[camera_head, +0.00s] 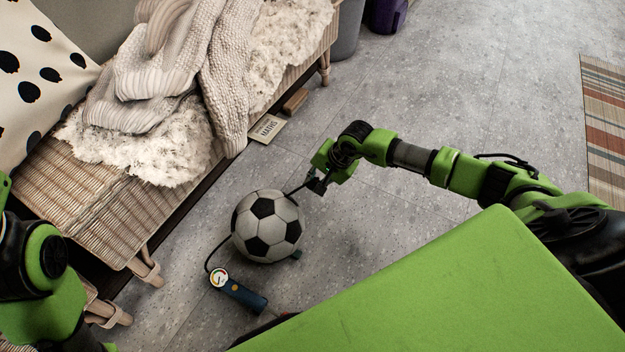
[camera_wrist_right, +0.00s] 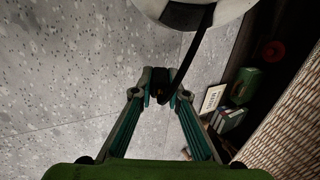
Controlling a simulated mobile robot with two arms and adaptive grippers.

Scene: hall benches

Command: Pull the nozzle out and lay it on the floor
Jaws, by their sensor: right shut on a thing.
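A black and white football (camera_head: 268,226) rests on the grey floor beside the wicker bench; its edge shows at the top of the right wrist view (camera_wrist_right: 226,10). A blue hand pump (camera_head: 240,292) with a round gauge (camera_head: 219,278) lies in front of it, its thin black hose running up behind the ball. My right gripper (camera_head: 317,184) is just right of the ball, shut on the dark nozzle (camera_wrist_right: 160,88). A dark line (camera_wrist_right: 196,48) runs from the jaws across the ball's edge. I cannot tell whether the tip touches the ball. My left gripper is out of view.
The wicker bench (camera_head: 95,205) with fleece and a knitted blanket (camera_head: 226,85) stands at the left. A small book (camera_head: 267,128) lies on the floor by it. A striped rug (camera_head: 605,125) is at the right. The floor (camera_head: 440,90) beyond my right arm is clear.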

